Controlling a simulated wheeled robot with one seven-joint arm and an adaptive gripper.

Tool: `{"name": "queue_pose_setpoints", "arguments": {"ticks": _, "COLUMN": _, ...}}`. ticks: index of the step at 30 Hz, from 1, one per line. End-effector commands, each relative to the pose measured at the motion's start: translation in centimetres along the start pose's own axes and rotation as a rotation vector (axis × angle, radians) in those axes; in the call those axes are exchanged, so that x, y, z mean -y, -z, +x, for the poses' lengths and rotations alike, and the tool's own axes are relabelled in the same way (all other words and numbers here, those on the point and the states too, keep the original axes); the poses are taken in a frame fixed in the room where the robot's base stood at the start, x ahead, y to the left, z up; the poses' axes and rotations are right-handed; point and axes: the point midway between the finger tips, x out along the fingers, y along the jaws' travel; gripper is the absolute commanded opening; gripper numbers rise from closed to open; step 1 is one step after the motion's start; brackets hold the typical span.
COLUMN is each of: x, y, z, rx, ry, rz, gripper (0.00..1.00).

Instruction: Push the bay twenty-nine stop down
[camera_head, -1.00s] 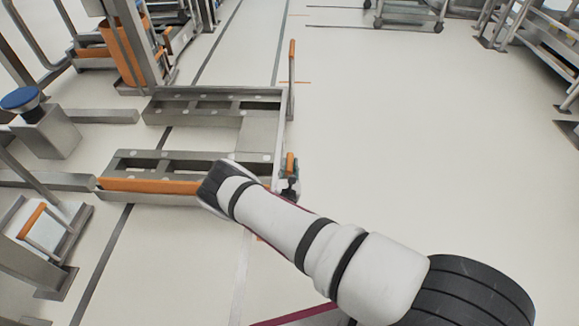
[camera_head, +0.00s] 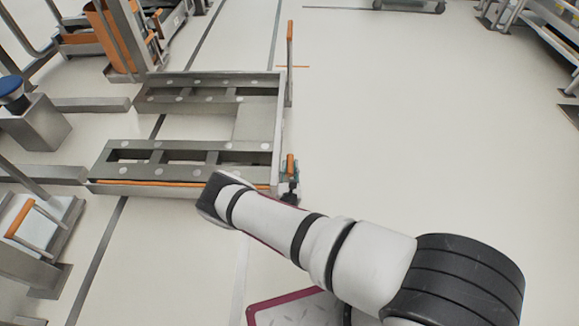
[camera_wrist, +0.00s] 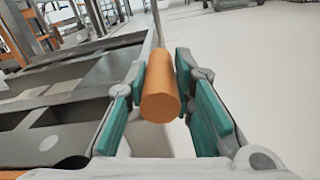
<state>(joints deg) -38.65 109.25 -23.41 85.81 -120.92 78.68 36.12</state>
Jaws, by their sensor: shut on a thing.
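An orange cylindrical handle (camera_wrist: 160,90) sits between the teal finger pads of my gripper (camera_wrist: 160,108) in the wrist view, and the fingers are shut on it. In the head view the orange handle (camera_head: 290,164) stands upright at the near right corner of a grey steel floor frame (camera_head: 185,188). My gripper (camera_head: 290,188) shows small there, at the handle's lower part, partly hidden by my arm. A thin orange strip (camera_head: 150,183) runs along the frame's near edge. No bay number is readable.
A tall post with an orange top (camera_head: 290,45) rises at the frame's far right corner. A blue-topped pedestal (camera_head: 38,125) and a rack with an orange bar (camera_head: 25,218) stand at the left. Shelving (camera_head: 550,35) stands far right. The floor right of the frame is clear.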

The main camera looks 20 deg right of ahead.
Motion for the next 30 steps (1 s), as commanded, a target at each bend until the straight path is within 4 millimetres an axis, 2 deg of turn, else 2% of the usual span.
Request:
{"name": "queue_pose_setpoints", "arguments": {"ticks": 1, "x": 0.1, "y": 0.5, "z": -0.1, "rx": -0.012, "ry": 0.003, "rz": -0.001, "gripper": 0.00}}
{"name": "queue_pose_setpoints", "arguments": {"ticks": 8, "x": 0.2, "y": 0.6, "z": -0.2, "rx": -0.017, "ry": 0.004, "rz": -0.001, "gripper": 0.00}}
{"name": "queue_pose_setpoints", "arguments": {"ticks": 9, "x": 0.2, "y": 0.7, "z": -0.2, "rx": -0.017, "ry": 0.004, "rz": -0.001, "gripper": 0.27}}
{"name": "queue_pose_setpoints", "arguments": {"ticks": 11, "x": 0.2, "y": 0.6, "z": -0.2, "rx": -0.016, "ry": 0.003, "rz": -0.001, "gripper": 0.41}}
{"name": "queue_pose_setpoints", "arguments": {"ticks": 12, "x": 0.2, "y": 0.6, "z": -0.1, "rx": -0.015, "ry": 0.003, "rz": -0.001, "gripper": 0.43}}
{"name": "queue_pose_setpoints", "arguments": {"ticks": 23, "x": 0.1, "y": 0.4, "z": -0.5, "rx": -0.010, "ry": 0.002, "rz": -0.001, "gripper": 0.43}}
{"name": "queue_pose_setpoints", "arguments": {"ticks": 26, "x": 0.0, "y": 0.4, "z": -1.6, "rx": -0.011, "ry": 0.001, "rz": -0.002, "gripper": 0.43}}
{"name": "queue_pose_setpoints", "arguments": {"ticks": 30, "x": 0.0, "y": 0.4, "z": -4.2, "rx": -0.013, "ry": 0.000, "rz": -0.002, "gripper": 0.43}}
